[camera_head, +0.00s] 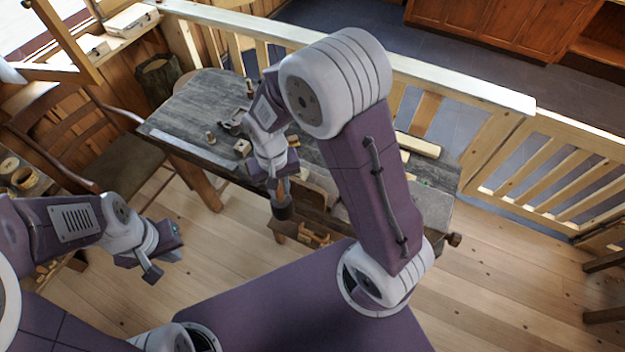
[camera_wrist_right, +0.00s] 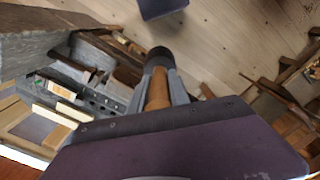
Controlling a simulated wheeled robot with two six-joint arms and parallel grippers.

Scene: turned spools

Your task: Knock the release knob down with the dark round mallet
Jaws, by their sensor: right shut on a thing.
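My right gripper (camera_head: 281,180) is shut on the handle of the dark round mallet (camera_head: 283,212). The mallet hangs head down in front of the workbench's near edge. In the right wrist view, the gripper (camera_wrist_right: 159,88) has its fingers on both sides of the wooden handle, with the dark mallet head (camera_wrist_right: 160,57) beyond them over the floor. My left gripper (camera_head: 163,258) is open and empty above the floor at the left. I cannot tell which thing is the release knob; a small upright peg (camera_head: 210,138) and a pale block (camera_head: 242,147) stand on the bench.
The grey workbench (camera_head: 190,110) stands ahead, partly hidden by my right arm. A wooden chair (camera_head: 70,130) is to its left. A wooden railing (camera_head: 450,94) runs behind it. The plank floor at the right (camera_head: 500,290) is clear.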

